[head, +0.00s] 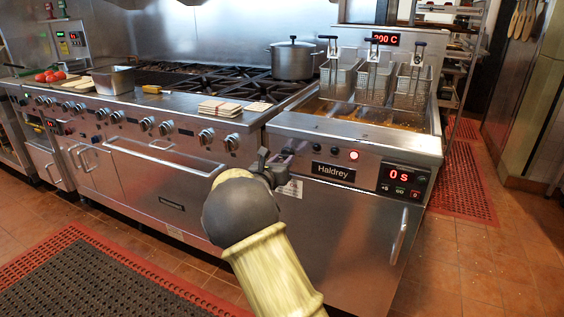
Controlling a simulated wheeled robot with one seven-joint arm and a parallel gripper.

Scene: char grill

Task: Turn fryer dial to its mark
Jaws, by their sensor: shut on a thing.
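The fryer (330,275) stands right of centre in the head view, with a steel front panel, a "Haldrey" name plate and a lit red light (354,155). My gripper (285,158) is at the left end of the fryer's control panel, shut on the fryer dial there. The dial is mostly hidden by my gripper and wrist, so its pointer and its mark cannot be made out. A red display on top of the fryer (385,39) appears to read 200 C. A timer panel (404,181) at the right shows 0 s.
Several fry baskets (410,88) hang over the fryer. Left of it is a range (150,165) with a row of knobs, a steel pot (292,62) and a stack of pale slices (219,107). Mats (110,285) lie on the tiled floor.

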